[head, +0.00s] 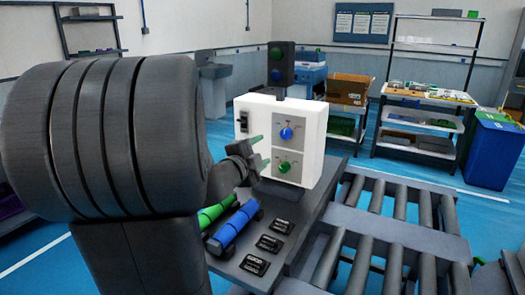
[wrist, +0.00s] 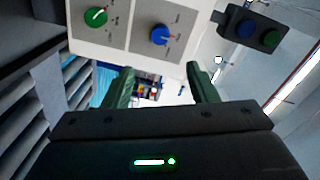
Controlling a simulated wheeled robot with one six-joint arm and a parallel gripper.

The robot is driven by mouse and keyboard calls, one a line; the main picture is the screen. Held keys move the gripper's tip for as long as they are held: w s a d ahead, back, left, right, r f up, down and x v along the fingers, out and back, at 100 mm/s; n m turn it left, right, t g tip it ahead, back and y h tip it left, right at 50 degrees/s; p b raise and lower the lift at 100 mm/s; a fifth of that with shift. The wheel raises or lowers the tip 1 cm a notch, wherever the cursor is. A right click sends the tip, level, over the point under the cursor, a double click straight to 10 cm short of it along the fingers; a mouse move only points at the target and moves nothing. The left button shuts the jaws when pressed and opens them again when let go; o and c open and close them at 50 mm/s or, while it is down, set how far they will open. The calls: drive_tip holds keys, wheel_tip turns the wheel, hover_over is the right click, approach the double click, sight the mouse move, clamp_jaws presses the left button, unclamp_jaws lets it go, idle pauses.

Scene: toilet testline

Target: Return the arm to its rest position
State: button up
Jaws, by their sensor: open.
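My gripper (head: 257,152) is in front of the white control box, with its two green fingers apart and nothing between them. In the wrist view the fingers of my gripper (wrist: 160,88) stand apart, with open room and distant shelving showing between them. My arm is raised and bent, and its large dark links fill the left of the head view. The white control box (head: 254,112) carries a blue knob (head: 286,134) and a green knob (head: 284,167). The blue knob (wrist: 159,35) and green knob (wrist: 96,17) also show in the wrist view. I cannot tell whether the fingers touch the box.
A green cylinder (head: 210,215) and a blue cylinder (head: 234,226) lie on the dark bench below my gripper. A roller conveyor (head: 385,225) runs at the right. A dark two-light signal unit (head: 281,64) stands behind the box. Shelves and a blue bin (head: 492,150) are farther back.

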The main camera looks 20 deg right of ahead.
sight(285, 135)
drive_tip(key=x, duration=1.4)
drive_tip(key=shift+r, duration=0.1)
drive_tip(key=shift+a, duration=0.1)
